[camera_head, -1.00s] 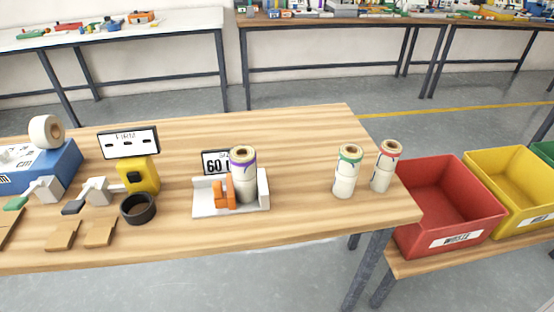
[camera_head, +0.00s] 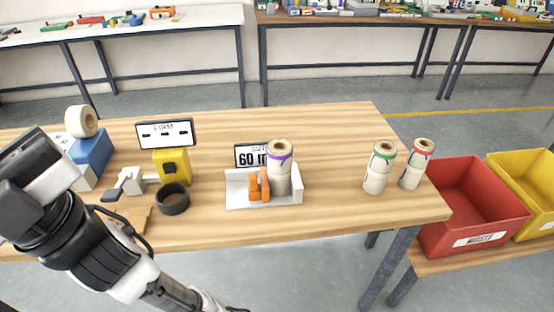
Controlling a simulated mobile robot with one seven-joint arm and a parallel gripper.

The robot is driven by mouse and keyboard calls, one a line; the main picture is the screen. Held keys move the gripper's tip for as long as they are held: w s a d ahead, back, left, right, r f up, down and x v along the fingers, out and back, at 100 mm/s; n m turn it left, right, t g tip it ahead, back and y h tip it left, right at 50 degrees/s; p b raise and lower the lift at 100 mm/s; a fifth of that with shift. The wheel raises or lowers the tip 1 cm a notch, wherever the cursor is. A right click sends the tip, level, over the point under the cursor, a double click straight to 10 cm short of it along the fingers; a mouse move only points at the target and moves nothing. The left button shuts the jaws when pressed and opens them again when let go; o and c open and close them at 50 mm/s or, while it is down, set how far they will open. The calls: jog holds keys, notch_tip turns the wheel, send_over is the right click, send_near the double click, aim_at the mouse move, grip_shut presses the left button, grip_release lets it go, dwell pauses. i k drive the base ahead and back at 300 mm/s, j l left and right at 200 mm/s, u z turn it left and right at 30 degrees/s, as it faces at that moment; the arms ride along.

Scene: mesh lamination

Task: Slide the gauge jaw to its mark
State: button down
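The gauge (camera_head: 237,188) is a white tray-like fixture near the middle of the table, with a raised wall at its right end. Its orange jaw (camera_head: 259,185) stands in it, close against the left side of a cream roll with a purple band (camera_head: 279,168). Whether jaw and roll touch, I cannot tell. A sign reading "60" (camera_head: 246,157) stands behind the gauge and is partly hidden by the roll. A mark on the gauge cannot be made out. My arm shows at the lower left, well left of the gauge. My gripper's fingers cannot be made out.
Rolls with a green band (camera_head: 379,170) and a red band (camera_head: 417,165) stand at the right. A black ring (camera_head: 173,199), a yellow device (camera_head: 173,165) and a sign (camera_head: 166,134) are left of the gauge. A red bin (camera_head: 474,201) is beyond the table's right end.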

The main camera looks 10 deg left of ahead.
aim_at(256, 192)
jog(key=k+j+z, duration=0.15)
jog(key=j, duration=0.2)
jog(key=j+z, duration=0.1)
jog(key=j, duration=0.2)
jog(key=k+j+z, duration=0.15)
jog(key=j, duration=0.15)
jog(key=k+j, duration=0.1)
jog(key=j, duration=0.2)
jog(key=k+j, duration=0.1)
jog(key=j, duration=0.2)
jog(key=k+j, duration=0.1)
jog(key=j, duration=0.2)
jog(key=z, duration=0.05)
